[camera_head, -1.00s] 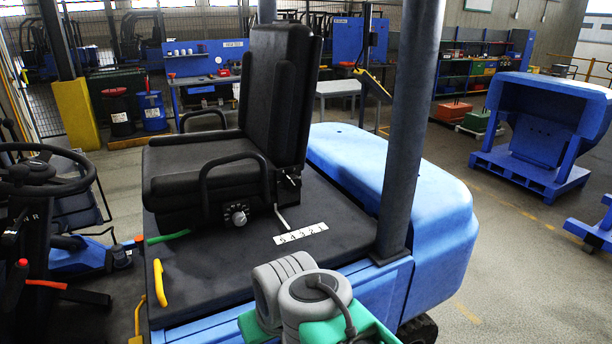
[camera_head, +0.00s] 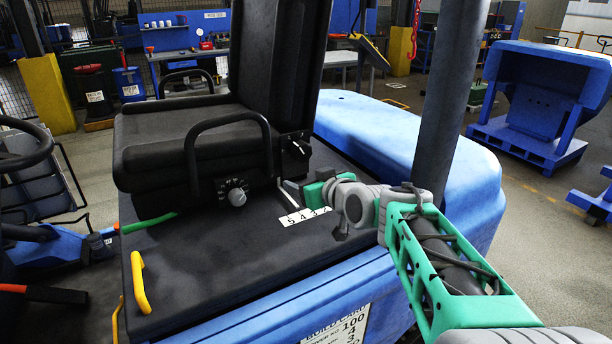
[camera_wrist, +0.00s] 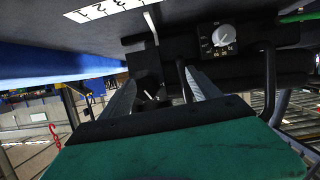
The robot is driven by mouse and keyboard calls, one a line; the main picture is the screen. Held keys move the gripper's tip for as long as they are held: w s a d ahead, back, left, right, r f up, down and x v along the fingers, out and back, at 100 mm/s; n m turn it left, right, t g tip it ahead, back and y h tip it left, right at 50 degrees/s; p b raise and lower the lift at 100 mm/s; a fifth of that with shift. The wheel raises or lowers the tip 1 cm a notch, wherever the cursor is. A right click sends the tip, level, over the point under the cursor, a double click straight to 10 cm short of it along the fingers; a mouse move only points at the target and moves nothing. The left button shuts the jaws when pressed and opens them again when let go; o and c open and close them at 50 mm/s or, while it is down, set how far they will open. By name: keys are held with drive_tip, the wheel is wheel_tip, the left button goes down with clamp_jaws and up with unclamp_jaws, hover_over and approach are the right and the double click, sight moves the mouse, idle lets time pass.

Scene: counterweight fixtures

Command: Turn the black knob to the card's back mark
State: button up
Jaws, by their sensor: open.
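The black knob (camera_head: 298,146) sits on the side of the seat, low by the backrest hinge. It has a white pointer line that lies at a slant. In the wrist view the black knob (camera_wrist: 151,90) shows between my two grey fingers. My gripper (camera_head: 300,186) is open and empty, with its tips by the seat side, below and right of the knob in the head view. The wrist view shows the fingers (camera_wrist: 162,92) spread apart; contact cannot be told. A white card (camera_head: 340,328) with numbers shows partly on the blue body's side; no back mark is legible.
A silver dial knob (camera_head: 237,197) is on the seat base, left of the black knob. A pale lever (camera_head: 291,196) stands beside my gripper, and a number strip (camera_head: 304,215) lies on the deck. The armrest (camera_head: 232,122) and a dark post (camera_head: 452,95) flank this space.

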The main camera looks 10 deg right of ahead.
sight(304, 153)
drive_tip(key=w+t, duration=0.1)
drive_tip(key=w, duration=0.3)
drive_tip(key=w+r+t, duration=0.1)
drive_tip(key=w, duration=0.3)
drive_tip(key=w+d+t+y, duration=0.1)
drive_tip(key=w, duration=0.3)
drive_tip(key=shift+w+r+t+p, duration=0.1)
drive_tip(key=shift+r+t+p, duration=0.3)
drive_tip(key=shift+c, duration=0.3)
drive_tip(key=c, duration=1.3)
